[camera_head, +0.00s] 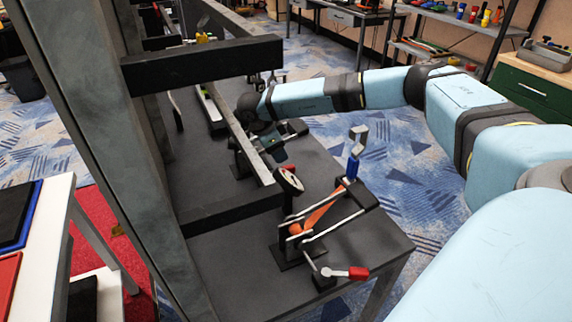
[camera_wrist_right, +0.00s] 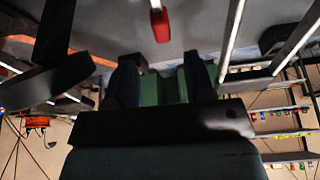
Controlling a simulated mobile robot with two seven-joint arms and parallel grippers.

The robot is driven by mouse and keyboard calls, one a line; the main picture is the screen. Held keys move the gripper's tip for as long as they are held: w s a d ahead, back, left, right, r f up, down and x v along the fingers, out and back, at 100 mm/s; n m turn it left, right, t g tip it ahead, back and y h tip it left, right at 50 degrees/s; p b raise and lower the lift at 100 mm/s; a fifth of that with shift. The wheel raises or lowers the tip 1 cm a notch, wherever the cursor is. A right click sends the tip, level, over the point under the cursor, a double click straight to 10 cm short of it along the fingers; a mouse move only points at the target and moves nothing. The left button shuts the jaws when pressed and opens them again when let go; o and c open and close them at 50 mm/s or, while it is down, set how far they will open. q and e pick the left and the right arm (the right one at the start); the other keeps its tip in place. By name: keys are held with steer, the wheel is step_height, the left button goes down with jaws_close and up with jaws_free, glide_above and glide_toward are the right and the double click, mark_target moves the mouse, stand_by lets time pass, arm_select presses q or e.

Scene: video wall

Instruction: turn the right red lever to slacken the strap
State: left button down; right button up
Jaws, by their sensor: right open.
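A red-handled lever (camera_head: 358,273) on a metal rod sticks out at the near end of the dark bench. A second small red handle (camera_head: 288,168) shows farther back, close to my right gripper and partly hidden. An orange strap (camera_head: 320,213) runs slantwise across a metal frame between the two. My right gripper (camera_head: 268,146) is over the bench beside a long metal rail, apart from the near lever. In the right wrist view its fingers (camera_wrist_right: 163,82) are spread, with no held object clear between them. A red handle (camera_wrist_right: 160,24) hangs into that view beyond the fingers. My left gripper is out of view.
Dark posts and a crossbar (camera_head: 200,64) stand left of and above the bench. A blue-gripped crank (camera_head: 353,160) rises at the bench's right edge. Bare bench top (camera_head: 235,262) lies near left.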

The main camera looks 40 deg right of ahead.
mark_target(286, 167)
steer(key=x, duration=0.8)
steer(key=shift+w+d+f+b, duration=0.1)
steer(key=shift+b, duration=0.3)
steer(key=shift+c, duration=0.2)
